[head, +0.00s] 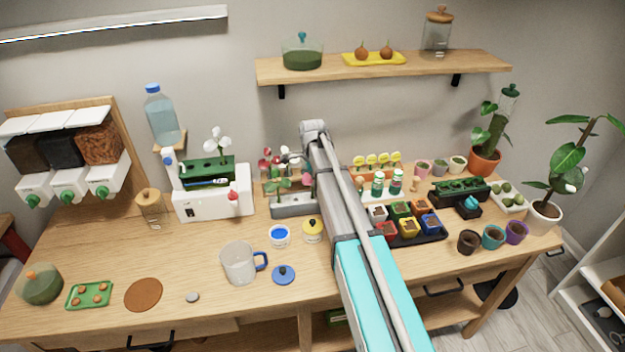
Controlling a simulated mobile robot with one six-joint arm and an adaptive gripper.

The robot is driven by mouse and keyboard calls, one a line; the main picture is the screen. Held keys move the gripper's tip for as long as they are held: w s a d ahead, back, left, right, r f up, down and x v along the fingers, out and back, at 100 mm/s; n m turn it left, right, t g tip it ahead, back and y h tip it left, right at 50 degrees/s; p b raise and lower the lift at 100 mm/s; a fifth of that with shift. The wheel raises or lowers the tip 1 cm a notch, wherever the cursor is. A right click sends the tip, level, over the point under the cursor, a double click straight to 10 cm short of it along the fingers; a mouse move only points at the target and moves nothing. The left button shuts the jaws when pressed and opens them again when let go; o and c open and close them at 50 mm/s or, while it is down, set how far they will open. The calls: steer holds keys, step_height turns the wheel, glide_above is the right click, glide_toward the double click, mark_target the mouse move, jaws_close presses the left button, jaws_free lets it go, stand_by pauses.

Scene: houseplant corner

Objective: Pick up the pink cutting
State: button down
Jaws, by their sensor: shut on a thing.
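A grey trough (290,211) stands at the middle back of the table, its right end behind my arm. A green-leaved cutting (279,185) stands upright in it. A small pink cutting (307,180) shows just left of my arm, over the trough's right part. I cannot tell whether it stands in the trough or is held. My arm reaches from the bottom right up to a joint above the trough. My gripper is hidden behind the arm, so its fingers and anything in them cannot be seen.
Right of my arm is a black tray (436,236) with several coloured pots. On the left stand a white machine (213,205), a clear mug (238,263) and a blue-topped pot (280,236). A wooden shelf (385,68) hangs above.

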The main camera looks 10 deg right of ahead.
steer(key=shift+r+p, duration=3.8)
steer(key=shift+r, duration=0.3)
steer(key=shift+f, duration=0.15)
steer(key=shift+s, duration=0.1)
